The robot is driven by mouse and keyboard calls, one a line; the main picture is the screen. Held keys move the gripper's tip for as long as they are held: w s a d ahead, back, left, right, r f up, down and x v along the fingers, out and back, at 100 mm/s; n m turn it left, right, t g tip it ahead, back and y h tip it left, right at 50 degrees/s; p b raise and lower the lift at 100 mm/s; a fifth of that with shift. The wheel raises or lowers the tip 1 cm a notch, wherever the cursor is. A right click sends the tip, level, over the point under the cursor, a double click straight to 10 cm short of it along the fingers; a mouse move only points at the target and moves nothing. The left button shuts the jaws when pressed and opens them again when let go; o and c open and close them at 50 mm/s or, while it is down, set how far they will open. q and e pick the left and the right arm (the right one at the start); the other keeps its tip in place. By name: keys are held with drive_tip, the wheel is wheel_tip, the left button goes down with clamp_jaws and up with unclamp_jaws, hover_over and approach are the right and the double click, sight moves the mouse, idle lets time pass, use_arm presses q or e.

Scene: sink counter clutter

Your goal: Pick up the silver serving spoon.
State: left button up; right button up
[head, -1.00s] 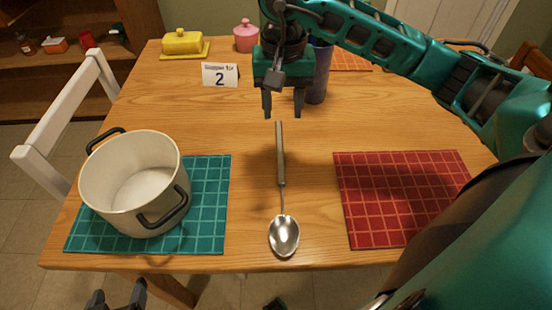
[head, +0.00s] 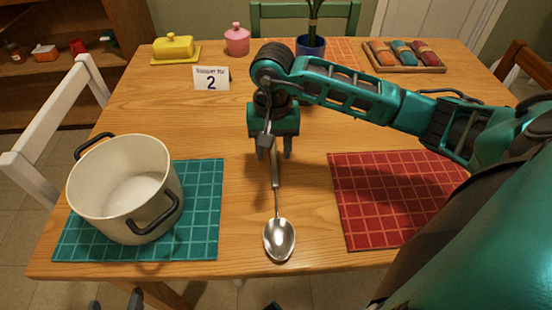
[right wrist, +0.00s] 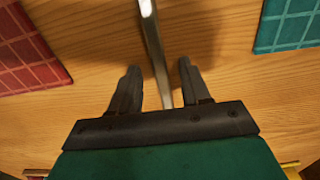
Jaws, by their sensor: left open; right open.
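The silver serving spoon (head: 279,239) lies on the wooden table between the two placemats. Its bowl is towards the near edge and its handle points away from me. My right gripper (head: 274,156) is open over the far part of the handle. In the right wrist view, the spoon handle (right wrist: 155,45) runs between the two open fingers of the right gripper (right wrist: 158,68), with a gap on each side. The far end of the handle is hidden by the gripper. My left gripper (head: 116,301) is open and empty at the bottom left, below the table edge.
A white pot (head: 125,190) stands on the teal placemat (head: 205,205) at left. A red placemat (head: 395,200) lies at right. Farther back are a number card (head: 211,78), a yellow butter dish (head: 174,48), a pink jar (head: 237,40), a blue vase (head: 311,45) and a tray (head: 405,68).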

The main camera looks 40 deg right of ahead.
clamp_jaws()
idle(0.3)
drive_tip(key=shift+r, duration=0.15)
